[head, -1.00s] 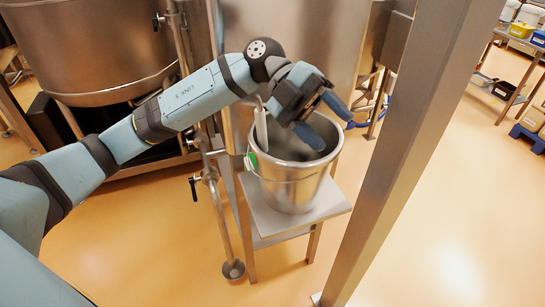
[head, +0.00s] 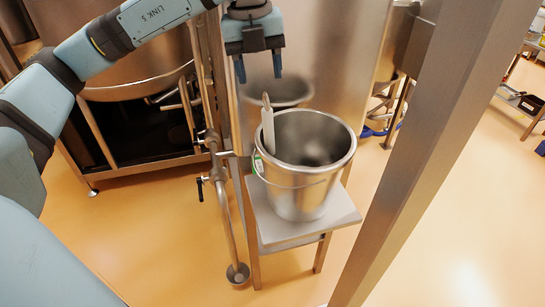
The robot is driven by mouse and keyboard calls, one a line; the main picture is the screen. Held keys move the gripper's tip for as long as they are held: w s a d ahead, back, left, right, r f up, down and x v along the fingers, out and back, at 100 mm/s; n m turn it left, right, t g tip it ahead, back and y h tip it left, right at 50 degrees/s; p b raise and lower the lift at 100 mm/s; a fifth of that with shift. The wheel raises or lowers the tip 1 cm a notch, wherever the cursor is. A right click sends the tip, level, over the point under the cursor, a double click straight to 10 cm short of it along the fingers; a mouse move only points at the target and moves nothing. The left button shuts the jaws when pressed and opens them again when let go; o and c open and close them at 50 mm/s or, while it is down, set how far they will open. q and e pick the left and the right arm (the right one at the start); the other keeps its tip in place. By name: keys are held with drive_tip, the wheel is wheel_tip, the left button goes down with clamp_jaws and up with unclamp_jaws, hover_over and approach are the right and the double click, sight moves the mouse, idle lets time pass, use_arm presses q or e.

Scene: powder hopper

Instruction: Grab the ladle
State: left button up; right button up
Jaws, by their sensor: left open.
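The ladle (head: 267,125) stands in a steel bucket (head: 303,195), leaning at its left inner wall. Its pale handle rises above the rim, and its lower end is hidden inside the bucket. My left gripper (head: 260,70) is open and empty, pointing down. In the picture it is above the ladle's handle, apart from it. My right gripper is not in view.
The bucket stands on a small steel table (head: 335,217). A steel post (head: 425,135) slants up on the right. A pipe with valves (head: 219,180) runs left of the table. A large steel vessel (head: 130,70) stands at the left. The floor at right is open.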

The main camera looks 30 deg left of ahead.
sight(266, 106)
use_arm(q)
drive_tip(key=shift+w+d+f+p, duration=0.15)
drive_tip(key=shift+f+p, duration=0.15)
drive_tip(key=shift+f, duration=1)
drive_tip(key=shift+w+d+f+p, duration=0.1)
drive_tip(key=shift+f+p, duration=0.2)
drive_tip(key=shift+f, duration=1.05)
drive_tip(key=shift+w+d+f+p, duration=0.15)
drive_tip(key=shift+f+p, duration=0.15)
drive_tip(key=shift+f, duration=1)
clamp_jaws()
